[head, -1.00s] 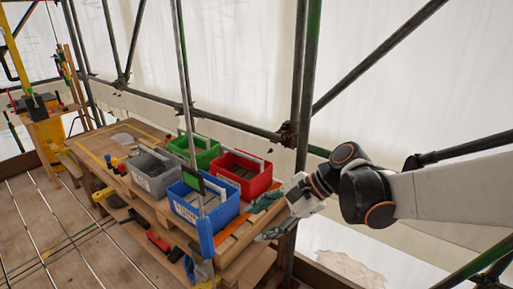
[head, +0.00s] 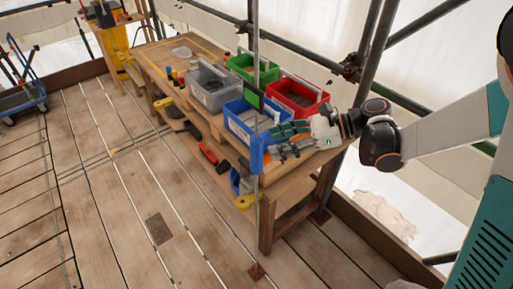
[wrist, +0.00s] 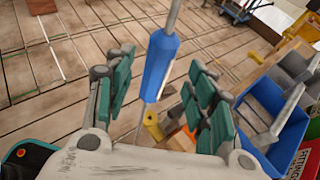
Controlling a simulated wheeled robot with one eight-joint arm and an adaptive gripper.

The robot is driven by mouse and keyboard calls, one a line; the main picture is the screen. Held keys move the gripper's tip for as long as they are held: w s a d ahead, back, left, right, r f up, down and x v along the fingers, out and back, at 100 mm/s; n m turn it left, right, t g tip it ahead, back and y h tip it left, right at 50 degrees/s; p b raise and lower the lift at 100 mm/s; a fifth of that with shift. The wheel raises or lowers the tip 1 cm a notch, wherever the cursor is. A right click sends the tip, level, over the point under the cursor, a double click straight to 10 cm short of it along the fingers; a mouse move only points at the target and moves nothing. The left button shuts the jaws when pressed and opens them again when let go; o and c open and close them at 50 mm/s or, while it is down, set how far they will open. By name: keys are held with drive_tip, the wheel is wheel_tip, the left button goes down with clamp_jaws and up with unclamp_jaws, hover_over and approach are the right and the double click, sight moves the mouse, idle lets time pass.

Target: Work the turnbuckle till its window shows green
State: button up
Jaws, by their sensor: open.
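The turnbuckle is a blue faceted body (head: 257,153) on an upright metal rod, in front of the workbench's near corner. It fills the middle of the wrist view (wrist: 160,65), tilted there. A pale strip shows along its lower right side in that view; I see no green there and cannot tell whether it is the window. My gripper (head: 276,134) is open, with teal-padded fingers pointing at the turnbuckle. In the wrist view the fingers (wrist: 163,88) stand left and right of it, with gaps visible. I cannot tell whether it lies fully between them.
A dark plate (head: 250,95) is on the rod above the turnbuckle. Blue (head: 232,128), grey (head: 210,92), green (head: 240,64) and red (head: 312,108) crates stand on the wooden bench (head: 290,170) close behind. A scaffold pole (head: 372,55) rises at right. The plank floor (head: 120,190) is open at left.

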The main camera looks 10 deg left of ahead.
sight(257, 147)
drive_tip(key=b+x, duration=0.1)
drive_tip(key=x, duration=0.6)
drive_tip(key=shift+c, duration=0.6)
drive_tip(key=c, duration=1)
